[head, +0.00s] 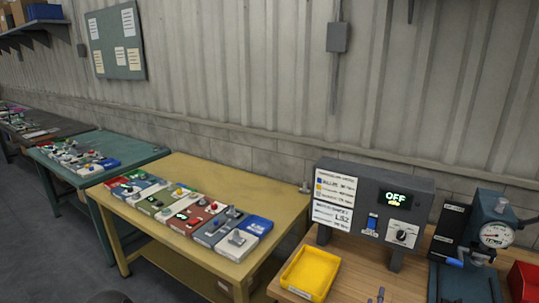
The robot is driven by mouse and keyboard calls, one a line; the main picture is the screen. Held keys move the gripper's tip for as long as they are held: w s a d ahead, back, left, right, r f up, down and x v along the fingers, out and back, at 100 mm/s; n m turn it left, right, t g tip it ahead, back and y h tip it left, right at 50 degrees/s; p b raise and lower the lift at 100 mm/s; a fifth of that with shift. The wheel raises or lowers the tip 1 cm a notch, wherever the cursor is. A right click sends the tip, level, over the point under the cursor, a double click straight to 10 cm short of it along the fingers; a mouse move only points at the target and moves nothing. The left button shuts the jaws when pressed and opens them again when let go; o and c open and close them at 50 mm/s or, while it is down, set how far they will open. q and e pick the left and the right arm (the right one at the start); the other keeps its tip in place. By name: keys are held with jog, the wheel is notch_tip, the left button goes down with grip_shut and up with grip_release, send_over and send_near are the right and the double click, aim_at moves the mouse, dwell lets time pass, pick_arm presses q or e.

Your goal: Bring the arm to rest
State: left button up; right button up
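Neither of my grippers can be made out in the head view, and no arm is clearly seen. A dark rounded shape (110,297) shows at the bottom left edge; I cannot tell what it is. A small dark upright thing (380,295) at the bottom edge, right of the yellow tray, is too cut off to identify.
A yellow table (185,165) bears rows of coloured modules. A wooden bench (350,285) holds a yellow tray (311,273), a control box (375,204) reading OFF, a press with a gauge (480,240) and a red bin (524,281). A green table (130,149) stands further left.

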jog(key=s+a+f+g+y, duration=0.2)
jog(key=a+f+y, duration=0.15)
jog(key=f, duration=0.35)
jog(key=s+a+f+m+g+y, duration=0.1)
jog(key=a+f+g+y, duration=0.1)
jog(key=a+f, duration=0.35)
jog(key=s+a+f+g+y, duration=0.2)
jog(key=f, duration=0.6)
jog(key=s+a+f+m+g+y, duration=0.1)
jog(key=s+a+f+g+y, duration=0.2)
jog(key=s+a+f, duration=0.3)
jog(key=s+f+g, duration=0.1)
jog(key=s+f, duration=0.2)
jog(key=s, duration=0.1)
jog(key=shift+a+m+g, duration=0.25)
jog(key=shift+m+g, duration=0.05)
jog(key=shift+m, duration=0.1)
jog(key=s+a+f+g, duration=0.1)
jog(key=s, duration=0.2)
jog(key=s+a+f+m+g+y, duration=0.1)
jog(key=s, duration=0.2)
jog(key=s+a+f+g, duration=0.1)
jog(key=s+g, duration=0.1)
jog(key=s, duration=0.1)
jog(key=shift+s+a+f+m+y, duration=0.25)
jog(key=shift+s+a+f+m, duration=0.05)
jog(key=shift+s+a+f, duration=0.1)
jog(key=shift+c, duration=0.3)
